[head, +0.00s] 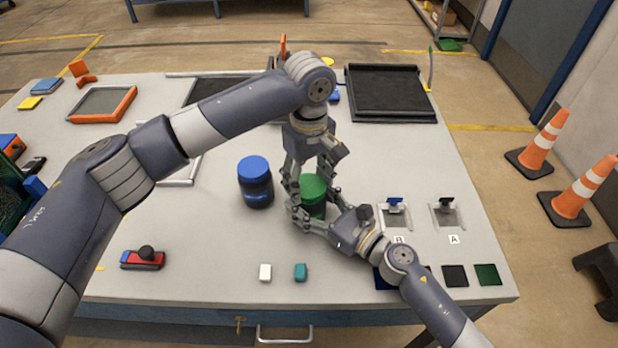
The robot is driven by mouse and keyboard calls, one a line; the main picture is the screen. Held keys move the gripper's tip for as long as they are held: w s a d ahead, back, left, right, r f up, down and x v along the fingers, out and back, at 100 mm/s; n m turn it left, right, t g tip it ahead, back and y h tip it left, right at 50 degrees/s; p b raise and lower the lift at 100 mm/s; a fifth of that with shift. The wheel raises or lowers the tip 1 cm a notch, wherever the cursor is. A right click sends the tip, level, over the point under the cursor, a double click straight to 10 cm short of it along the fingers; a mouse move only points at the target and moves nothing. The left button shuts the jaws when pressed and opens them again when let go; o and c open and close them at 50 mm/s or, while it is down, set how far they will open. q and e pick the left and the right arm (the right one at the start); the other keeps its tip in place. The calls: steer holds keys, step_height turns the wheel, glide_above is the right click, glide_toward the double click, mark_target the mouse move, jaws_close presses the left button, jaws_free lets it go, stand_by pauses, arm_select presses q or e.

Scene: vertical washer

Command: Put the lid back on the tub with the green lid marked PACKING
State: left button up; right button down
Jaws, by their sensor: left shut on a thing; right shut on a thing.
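A green lid (313,186) is at the top of a dark tub (316,209) in the middle of the table. No marking on it can be read. My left gripper (311,178) reaches down from above and is shut on the green lid. My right gripper (309,212) comes in low from the right and is shut on the tub's body. The fingers hide much of the tub, and I cannot tell whether the lid is seated on the rim or just above it.
A dark tub with a blue lid (254,168) stands to the left. Two switch fixtures (395,213) marked B and A are at the right. A black tray (388,94) lies at the back.

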arm_select(q)
steer(key=m, duration=0.5)
steer(key=shift+f, duration=0.1)
steer(key=m, duration=0.5)
steer(key=shift+m, duration=0.3)
steer(key=m, duration=1.3)
steer(key=shift+m, duration=0.4)
steer(key=m, duration=0.8)
steer(key=shift+m, duration=0.4)
steer(key=m, duration=0.4)
steer(key=shift+f, duration=0.1)
steer(key=o, duration=1.3)
steer(key=shift+c, duration=0.2)
step_height(320, 180, up, 12)
